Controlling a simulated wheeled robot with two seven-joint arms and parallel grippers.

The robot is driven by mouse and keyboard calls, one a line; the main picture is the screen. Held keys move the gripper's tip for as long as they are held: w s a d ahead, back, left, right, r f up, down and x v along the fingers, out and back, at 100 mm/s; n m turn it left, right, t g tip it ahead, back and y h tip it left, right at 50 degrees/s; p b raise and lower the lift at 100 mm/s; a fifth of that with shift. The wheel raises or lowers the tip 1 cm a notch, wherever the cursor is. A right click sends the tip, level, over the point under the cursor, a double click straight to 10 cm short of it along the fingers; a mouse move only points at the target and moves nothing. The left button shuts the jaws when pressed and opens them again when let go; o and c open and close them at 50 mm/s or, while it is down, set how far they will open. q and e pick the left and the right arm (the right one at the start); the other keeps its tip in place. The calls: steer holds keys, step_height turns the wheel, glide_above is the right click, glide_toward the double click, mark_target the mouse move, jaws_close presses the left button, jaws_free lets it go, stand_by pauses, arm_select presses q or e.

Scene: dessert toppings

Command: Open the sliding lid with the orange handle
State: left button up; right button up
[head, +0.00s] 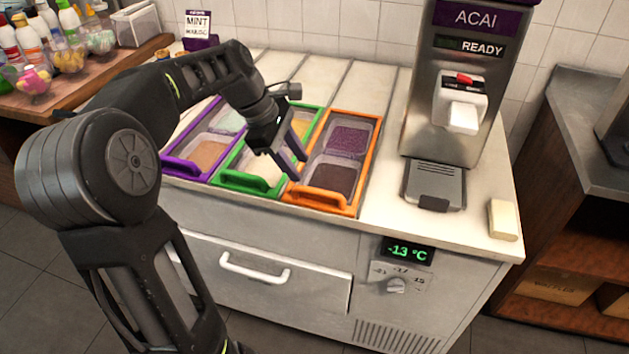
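The orange-framed sliding lid (368,160) is the rightmost of three on the counter freezer, beside a green one and a purple one. Its orange handle (318,198) is at the near edge. Two tubs with dark purple contents show through the lid, which appears closed. My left gripper (298,168) points down above the border between the green and orange lids, a little behind the orange handle. Its two fingers are apart with nothing seen between them. I cannot tell whether the tips touch the lid. My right gripper is not in view.
The green handle (246,183) and purple handle (182,168) are left of the orange one. An acai machine (425,115) stands to the right, with a pale block (503,220) near the counter's right edge. Bottles and topping jars stand on a wooden counter (120,75) at far left.

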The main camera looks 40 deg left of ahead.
mark_target(315, 189)
arm_select(q)
steer(key=shift+x, duration=3.9)
steer(key=shift+c, duration=0.3)
jaws_close()
steer(key=shift+a, duration=0.1)
